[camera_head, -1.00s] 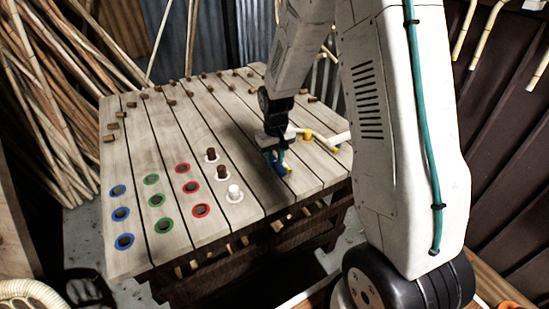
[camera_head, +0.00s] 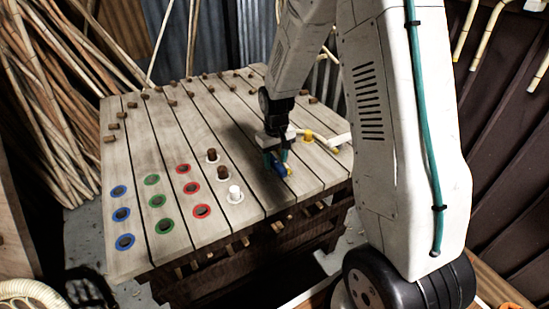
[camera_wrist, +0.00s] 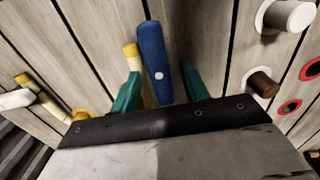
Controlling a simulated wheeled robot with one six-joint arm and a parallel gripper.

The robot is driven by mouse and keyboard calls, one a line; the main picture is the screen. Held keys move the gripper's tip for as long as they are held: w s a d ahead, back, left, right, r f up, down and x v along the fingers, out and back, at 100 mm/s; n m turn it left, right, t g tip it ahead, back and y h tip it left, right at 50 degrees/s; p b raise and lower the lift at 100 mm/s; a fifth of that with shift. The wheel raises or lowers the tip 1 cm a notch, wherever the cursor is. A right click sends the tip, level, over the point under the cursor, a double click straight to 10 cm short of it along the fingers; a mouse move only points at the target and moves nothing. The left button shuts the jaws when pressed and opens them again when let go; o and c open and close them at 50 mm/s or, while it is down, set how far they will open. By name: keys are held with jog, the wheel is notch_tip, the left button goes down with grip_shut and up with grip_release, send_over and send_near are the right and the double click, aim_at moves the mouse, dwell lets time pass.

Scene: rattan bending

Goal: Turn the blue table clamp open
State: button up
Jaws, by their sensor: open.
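The blue table clamp (camera_wrist: 154,57) shows in the wrist view as a blue bar with a pale dot, running up and down the picture. In the head view only a small blue part of the clamp (camera_head: 281,170) shows on the right side of the slatted table, below my gripper. My gripper (camera_wrist: 159,82) is open, with one teal finger to each side of the bar's near end. In the head view my gripper (camera_head: 276,160) is low over the table at the clamp. Whether the fingers touch anything is hidden.
The slatted table (camera_head: 160,120) has blue, green and red ringed holes at its front left. White (camera_head: 235,193) and brown (camera_head: 223,173) pegs stand left of my gripper. A yellow clamp (camera_head: 308,135) sits behind it to the right. Small wooden pegs line the far edges.

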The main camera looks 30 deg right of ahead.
aim_at(275, 161)
jog(key=shift+r, duration=3.95)
